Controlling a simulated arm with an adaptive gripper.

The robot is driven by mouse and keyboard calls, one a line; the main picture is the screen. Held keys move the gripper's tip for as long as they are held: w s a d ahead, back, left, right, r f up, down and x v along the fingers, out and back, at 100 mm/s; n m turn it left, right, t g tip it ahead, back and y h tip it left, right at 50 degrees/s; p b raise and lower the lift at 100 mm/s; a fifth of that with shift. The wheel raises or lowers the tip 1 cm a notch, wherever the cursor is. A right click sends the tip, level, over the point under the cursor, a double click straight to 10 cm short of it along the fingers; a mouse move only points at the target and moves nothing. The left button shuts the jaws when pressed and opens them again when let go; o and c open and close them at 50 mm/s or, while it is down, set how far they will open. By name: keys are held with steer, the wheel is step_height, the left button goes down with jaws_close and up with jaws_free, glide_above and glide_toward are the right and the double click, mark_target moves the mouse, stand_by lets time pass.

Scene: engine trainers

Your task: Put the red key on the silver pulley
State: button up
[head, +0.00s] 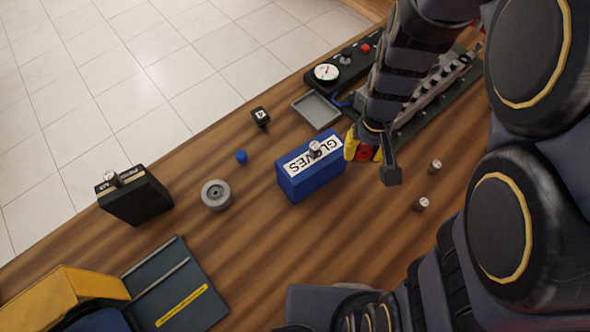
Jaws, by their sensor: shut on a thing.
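The red key (364,153) shows as a small red piece between the yellow fingers of my gripper (364,150). My gripper is shut on it, and the fingers and arm hide much of its shape. They are just right of the blue gloves box (299,182); the height above the table is hard to tell. The silver pulley (216,195) is a round grey piece with a darker middle. It lies on the wooden table left of the gloves box, well apart from my gripper, and nothing is seen on it.
A small blue piece (241,157) lies above the pulley, with a dark box (136,200) to its left. A grey tray (315,110), a gauge panel (327,73) and an engine trainer (437,88) stand farther up. Small silver pieces (435,165) lie at right.

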steer(key=s+a+r+n, duration=0.1)
steer(key=s+a+n, duration=0.4)
steer(key=a, duration=0.4)
steer(key=s+a+n, duration=0.3)
steer(key=s+a, duration=0.5)
steer(key=a, duration=0.2)
glide_above(216, 193)
steer(key=d, duration=0.1)
steer(key=f, duration=0.5)
steer(key=s+f, duration=0.1)
steer(key=f, duration=0.2)
steer(key=shift+f, duration=0.15)
steer(key=shift+w+a+f, duration=0.4)
steer(key=shift+f, duration=0.1)
steer(key=shift+w+a+f, duration=0.1)
steer(key=shift+f, duration=1.55)
steer(key=shift+f, duration=0.1)
